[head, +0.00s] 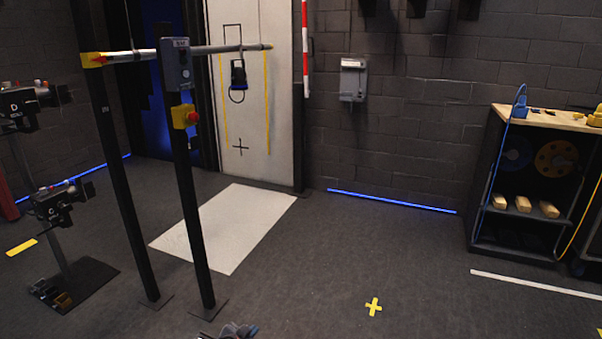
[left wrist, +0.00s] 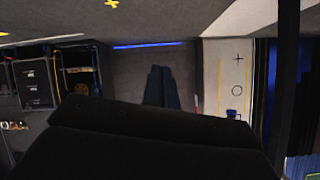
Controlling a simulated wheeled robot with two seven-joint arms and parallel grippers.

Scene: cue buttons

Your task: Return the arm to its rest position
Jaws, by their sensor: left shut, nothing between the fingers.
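My left gripper (head: 238,331) shows only as a small piece at the bottom edge of the head view, low in front of the posts. In the left wrist view, its two dark fingers (left wrist: 163,88) are together with nothing between them. The rest of my left arm is mostly out of the head view. A red button on a yellow box (head: 185,116) is on the nearer black post (head: 195,210), below a grey control box (head: 176,65). The gripper is apart from both boxes. My right gripper is in neither view.
A grey bar (head: 228,48) joins the two posts. Camera-like devices on a stand (head: 60,245) are at the left. A black shelf with a wooden top (head: 548,119) stands at the right. The floor around the yellow cross (head: 373,307) is clear.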

